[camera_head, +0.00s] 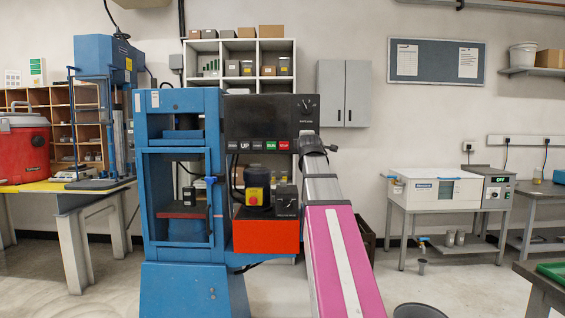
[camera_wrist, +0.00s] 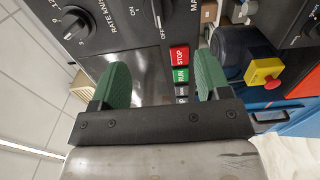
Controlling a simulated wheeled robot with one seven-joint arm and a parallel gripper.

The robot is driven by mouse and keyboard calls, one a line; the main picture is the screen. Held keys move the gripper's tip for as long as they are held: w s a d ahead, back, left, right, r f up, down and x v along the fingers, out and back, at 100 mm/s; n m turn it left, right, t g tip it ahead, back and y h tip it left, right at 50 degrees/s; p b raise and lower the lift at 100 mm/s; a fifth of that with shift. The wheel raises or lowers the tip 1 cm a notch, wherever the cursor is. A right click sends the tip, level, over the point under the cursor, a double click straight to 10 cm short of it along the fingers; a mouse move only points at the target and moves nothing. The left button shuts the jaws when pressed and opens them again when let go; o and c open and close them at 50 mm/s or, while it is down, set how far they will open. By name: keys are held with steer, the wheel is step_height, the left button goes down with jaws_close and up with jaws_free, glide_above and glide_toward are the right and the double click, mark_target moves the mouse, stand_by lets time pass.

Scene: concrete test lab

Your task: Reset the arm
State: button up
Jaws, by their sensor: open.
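My gripper (camera_wrist: 163,78) is open and empty in the wrist view. Its two green finger pads stand apart in front of the dark control panel of the blue testing machine. The red STOP button (camera_wrist: 180,55) and green RUN button (camera_wrist: 181,75) show between the fingers, near the right one. In the head view my arm reaches up from the bottom to the right side of the control panel (camera_head: 262,108). The fingers cannot be made out there. Whether they touch the panel I cannot tell.
The blue machine (camera_head: 154,200) stands just left of my arm, with a yellow and red emergency stop (camera_head: 254,196) on it. A white device (camera_head: 434,190) on a table is at the right. A dark bin (camera_head: 418,311) stands on the floor. Open floor lies right of my arm.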

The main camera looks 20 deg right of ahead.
steer(key=s+a+f+m+g+y, duration=0.1)
steer(key=a+f+m+g, duration=0.15)
steer(key=f, duration=0.95)
steer(key=a+f+m+g+y, duration=0.1)
steer(key=a+f+m+g, duration=0.2)
steer(key=f, duration=0.9)
steer(key=s+a+f+m+g+y, duration=0.15)
steer(key=a+f, duration=0.25)
steer(key=f, duration=0.9)
steer(key=s+a+f+m+g, duration=0.2)
steer(key=s+a+f+g, duration=0.1)
steer(key=s+f, duration=0.4)
steer(key=s+a+f+m+g+y, duration=0.1)
steer(key=s+a+f+m+g, duration=0.2)
steer(key=s+f, duration=0.4)
steer(key=s+a+f+m+g, duration=0.3)
steer(key=s+f, duration=0.4)
steer(key=f, duration=0.8)
steer(key=shift+s+a+f+g, duration=0.35)
steer(key=shift+a+g, duration=0.1)
steer(key=shift+g, duration=0.25)
steer(key=shift+y, duration=0.25)
